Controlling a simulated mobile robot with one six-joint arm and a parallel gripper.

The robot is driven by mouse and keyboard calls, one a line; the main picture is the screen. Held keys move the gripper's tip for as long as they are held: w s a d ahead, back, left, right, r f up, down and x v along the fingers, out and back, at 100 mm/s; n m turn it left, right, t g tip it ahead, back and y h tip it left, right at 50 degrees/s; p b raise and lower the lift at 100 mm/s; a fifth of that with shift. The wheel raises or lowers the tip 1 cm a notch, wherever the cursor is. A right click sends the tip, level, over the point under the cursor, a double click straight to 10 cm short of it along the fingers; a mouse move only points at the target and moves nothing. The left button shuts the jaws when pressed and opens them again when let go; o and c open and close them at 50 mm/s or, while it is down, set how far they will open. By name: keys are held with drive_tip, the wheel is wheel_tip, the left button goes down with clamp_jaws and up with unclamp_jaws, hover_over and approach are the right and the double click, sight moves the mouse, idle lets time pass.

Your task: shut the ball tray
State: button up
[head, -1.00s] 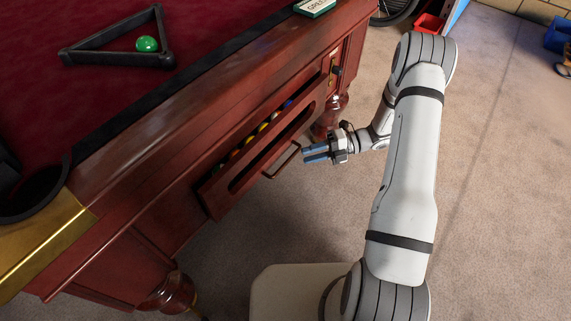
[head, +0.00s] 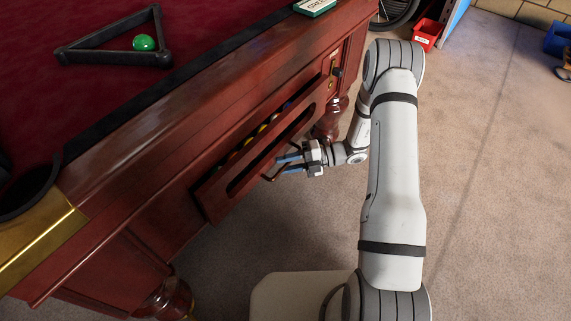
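The ball tray (head: 214,203) is a red-brown wooden drawer in the side of the pool table (head: 150,135). It stands part way out, and a strip of coloured balls (head: 262,129) shows in the gap behind its slotted front. A dark bar handle (head: 270,178) sticks out from the front. My gripper (head: 287,163) is at the handle, with its two blue-grey fingers apart, one above the other in the picture. The fingertips overlap the handle; whether they touch it I cannot tell.
A black triangle rack (head: 95,57) with a green ball (head: 144,43) lies on the red cloth. A table leg (head: 330,122) stands just behind my gripper. A red bin (head: 427,32) and a wheel (head: 394,10) are at the back.

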drive_tip(key=shift+c, duration=0.2)
clamp_jaws()
idle(0.3)
drive_tip(key=shift+w+a+p, duration=0.3)
drive_tip(key=shift+w+a, duration=0.35)
drive_tip(key=shift+a, duration=0.15)
drive_tip(key=shift+w+a+p, duration=0.25)
drive_tip(key=shift+w+a, duration=0.35)
drive_tip(key=shift+a, duration=0.2)
drive_tip(key=shift+o, duration=0.2)
unclamp_jaws()
drive_tip(key=shift+r, duration=0.1)
